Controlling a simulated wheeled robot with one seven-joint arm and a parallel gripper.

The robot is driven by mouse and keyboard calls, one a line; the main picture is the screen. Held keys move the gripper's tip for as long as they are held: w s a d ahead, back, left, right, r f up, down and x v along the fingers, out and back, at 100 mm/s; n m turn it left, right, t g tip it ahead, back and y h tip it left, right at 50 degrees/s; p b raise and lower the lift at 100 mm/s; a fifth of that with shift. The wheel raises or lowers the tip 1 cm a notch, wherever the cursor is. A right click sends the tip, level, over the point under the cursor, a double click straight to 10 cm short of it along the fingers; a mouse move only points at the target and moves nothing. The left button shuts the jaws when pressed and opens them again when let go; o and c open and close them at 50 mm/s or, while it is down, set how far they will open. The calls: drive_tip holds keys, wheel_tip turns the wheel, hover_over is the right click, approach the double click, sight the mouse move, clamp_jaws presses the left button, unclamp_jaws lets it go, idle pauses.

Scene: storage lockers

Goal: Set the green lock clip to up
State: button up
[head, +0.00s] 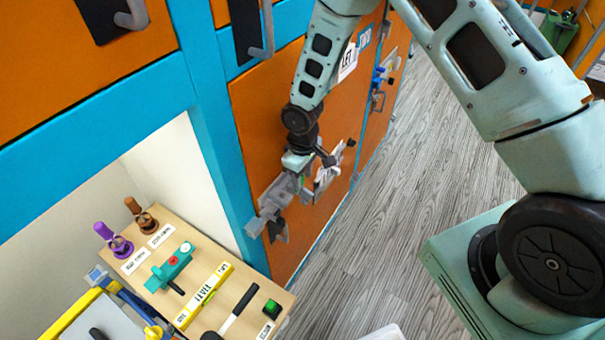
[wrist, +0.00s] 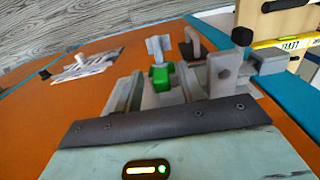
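The green lock clip (wrist: 161,79) is a small green block in the wrist view, with a pale grey flared piece (wrist: 160,46) just beyond it. My gripper (wrist: 165,92) has its two grey fingers apart, one on each side of the clip. Whether either finger touches the clip cannot be told. In the head view my gripper (head: 287,192) is low at the orange locker door (head: 262,105), and only a speck of green shows there; the rest of the clip is hidden.
A dark handle (wrist: 197,45) and a grey bracket with a black knob (wrist: 242,37) stand close beside the clip. A wooden shelf with a teal valve (head: 170,268) and a yellow label bar (head: 204,296) is at lower left.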

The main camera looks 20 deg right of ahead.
clamp_jaws()
wheel_tip(320, 180, up, 2)
drive_tip(key=shift+p, duration=0.35)
unclamp_jaws()
wheel_tip(320, 180, up, 17)
drive_tip(key=b, duration=0.2)
drive_tip(key=shift+r, duration=0.15)
idle(0.4)
